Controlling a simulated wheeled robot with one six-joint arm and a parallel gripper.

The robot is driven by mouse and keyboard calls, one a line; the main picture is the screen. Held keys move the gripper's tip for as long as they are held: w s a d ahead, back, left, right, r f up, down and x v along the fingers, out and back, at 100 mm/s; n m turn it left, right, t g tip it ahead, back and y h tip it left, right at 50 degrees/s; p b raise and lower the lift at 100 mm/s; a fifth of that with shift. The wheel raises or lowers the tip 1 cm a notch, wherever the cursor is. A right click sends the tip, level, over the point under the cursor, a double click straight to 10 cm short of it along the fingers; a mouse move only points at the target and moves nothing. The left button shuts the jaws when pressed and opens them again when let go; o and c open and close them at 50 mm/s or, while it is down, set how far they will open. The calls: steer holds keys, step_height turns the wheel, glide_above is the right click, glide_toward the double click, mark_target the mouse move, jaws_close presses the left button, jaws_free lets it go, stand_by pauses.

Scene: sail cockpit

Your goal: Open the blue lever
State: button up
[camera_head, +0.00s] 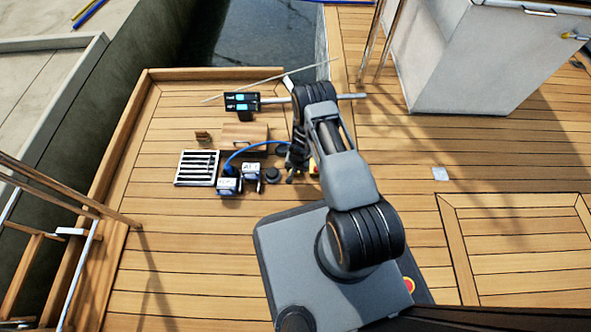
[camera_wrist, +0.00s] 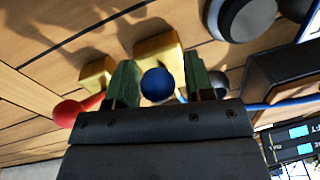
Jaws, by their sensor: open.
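The blue lever shows in the wrist view as a round blue knob (camera_wrist: 157,85) in front of a yellow block-like fitting (camera_wrist: 158,47). My gripper (camera_wrist: 160,74) is open, with one green finger on each side of the blue knob. Gaps show between the knob and both fingers. A red knob (camera_wrist: 67,113) on a red lever lies left of the fingers, near a second yellow fitting (camera_wrist: 97,72). In the head view my arm reaches down to the deck and hides most of the levers.
A black display unit (camera_head: 242,101) and a wooden box (camera_head: 243,138) stand left of my arm. A white slatted grate (camera_head: 197,168) and a blue cable (camera_head: 248,148) are nearby. A dark round drum (camera_wrist: 240,15) is close by in the wrist view. The right deck is mostly clear.

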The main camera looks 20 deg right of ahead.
steer(key=shift+c, duration=0.5)
jaws_close()
